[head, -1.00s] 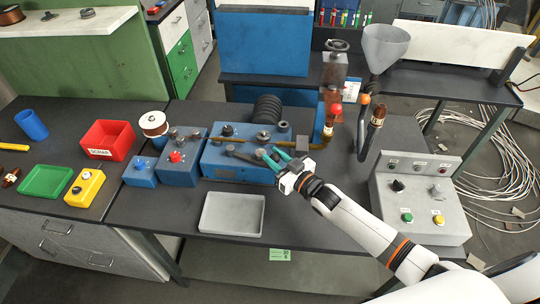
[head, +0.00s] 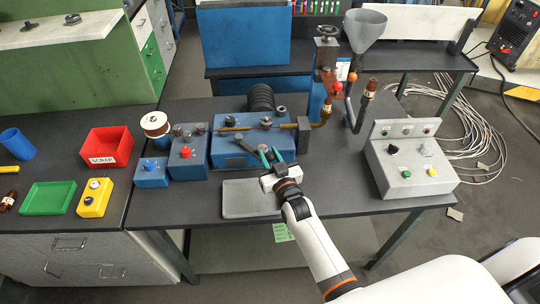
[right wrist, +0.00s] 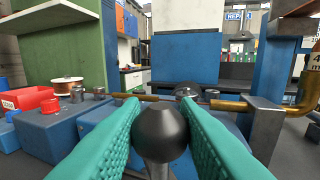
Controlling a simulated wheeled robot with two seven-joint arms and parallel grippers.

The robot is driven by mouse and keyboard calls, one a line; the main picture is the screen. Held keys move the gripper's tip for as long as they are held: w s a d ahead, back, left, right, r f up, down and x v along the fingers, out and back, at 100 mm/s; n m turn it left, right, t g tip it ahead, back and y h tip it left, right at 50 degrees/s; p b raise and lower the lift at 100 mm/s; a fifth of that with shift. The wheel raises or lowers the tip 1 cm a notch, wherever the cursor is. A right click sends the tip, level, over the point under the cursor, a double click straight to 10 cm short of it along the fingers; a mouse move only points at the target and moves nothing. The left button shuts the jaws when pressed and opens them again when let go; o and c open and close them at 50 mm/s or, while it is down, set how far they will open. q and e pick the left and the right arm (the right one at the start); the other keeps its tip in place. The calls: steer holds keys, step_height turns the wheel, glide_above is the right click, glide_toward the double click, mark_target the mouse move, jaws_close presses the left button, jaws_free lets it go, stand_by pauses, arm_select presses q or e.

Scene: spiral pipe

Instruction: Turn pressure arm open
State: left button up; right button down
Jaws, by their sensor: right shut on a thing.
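The blue bending machine (head: 225,150) stands on the dark bench, with a brass-coloured pipe (head: 225,129) running across its top to a metal block at the right. The dark pressure arm (head: 246,147) lies over the machine's front, slanting toward the front right. My right gripper (head: 270,153), with teal fingers, is at the arm's front end. In the right wrist view the fingers are closed around the black ball knob (right wrist: 168,131) of the arm, one on each side. The fingers hide part of the arm in the head view. My left gripper is not in view.
A grey tray (head: 250,197) lies in front of the machine, below my right gripper. A grey control box (head: 408,165) with buttons stands at the right. Small blue boxes, a wire spool (head: 154,124) and a red scrap bin (head: 106,147) are at the left.

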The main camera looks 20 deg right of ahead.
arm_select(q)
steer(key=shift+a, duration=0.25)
arm_select(e)
steer(key=shift+a, duration=0.1)
steer(key=c, duration=1.1)
jaws_free()
steer(key=shift+a, duration=0.1)
steer(key=shift+c, duration=0.2)
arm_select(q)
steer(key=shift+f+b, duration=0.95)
arm_select(e)
steer(key=s, duration=1.2)
